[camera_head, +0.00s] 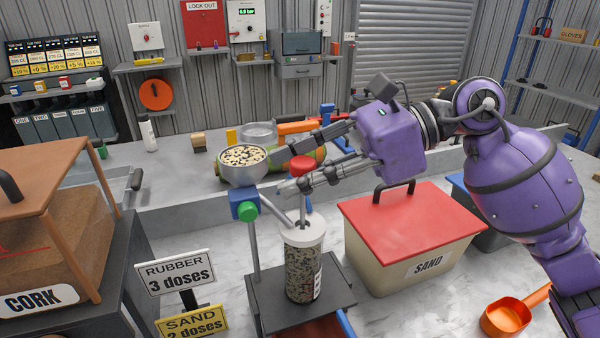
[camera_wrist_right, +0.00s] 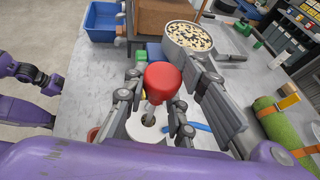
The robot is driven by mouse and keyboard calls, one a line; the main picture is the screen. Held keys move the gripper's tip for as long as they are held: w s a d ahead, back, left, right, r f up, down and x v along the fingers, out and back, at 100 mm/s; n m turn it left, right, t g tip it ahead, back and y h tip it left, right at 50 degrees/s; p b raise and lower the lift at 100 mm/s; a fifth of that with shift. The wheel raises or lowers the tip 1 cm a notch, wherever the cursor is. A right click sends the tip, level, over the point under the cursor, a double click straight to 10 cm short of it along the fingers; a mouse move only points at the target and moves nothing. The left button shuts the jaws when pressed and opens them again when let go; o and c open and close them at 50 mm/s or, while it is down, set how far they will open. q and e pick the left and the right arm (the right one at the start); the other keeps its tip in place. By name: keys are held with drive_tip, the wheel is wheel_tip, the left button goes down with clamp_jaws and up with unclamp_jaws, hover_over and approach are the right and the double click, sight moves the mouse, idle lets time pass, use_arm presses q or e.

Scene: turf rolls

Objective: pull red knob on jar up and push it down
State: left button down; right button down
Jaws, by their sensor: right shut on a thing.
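The clear jar (camera_head: 301,272) with dark and pale granules stands upright on a dark stand. It has a white lid (camera_head: 303,236), also in the right wrist view (camera_wrist_right: 146,128). The red knob (camera_head: 302,165) is well above the lid, with part of a thin rod (camera_head: 303,212) showing below it. In the right wrist view the red knob (camera_wrist_right: 163,82) sits between the fingers. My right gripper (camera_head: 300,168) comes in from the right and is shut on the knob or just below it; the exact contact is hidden. My left gripper does not show.
A bowl of granules (camera_head: 243,162) stands behind the jar on the left. A red-lidded SAND bin (camera_head: 410,226) is close on the right. An orange scoop (camera_head: 508,316) lies at front right. The CORK bin (camera_head: 50,235) and dose signs (camera_head: 175,274) are on the left.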

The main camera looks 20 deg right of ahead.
drive_tip(key=shift+f, duration=0.1)
wheel_tip(320, 180, down, 3)
drive_tip(key=shift+r+b, duration=0.1)
drive_tip(key=shift+b, duration=1)
drive_tip(key=shift+r, duration=0.15)
drive_tip(key=c, duration=1.5)
unclamp_jaws()
drive_tip(key=shift+o, duration=0.3)
drive_tip(key=v, duration=1.2)
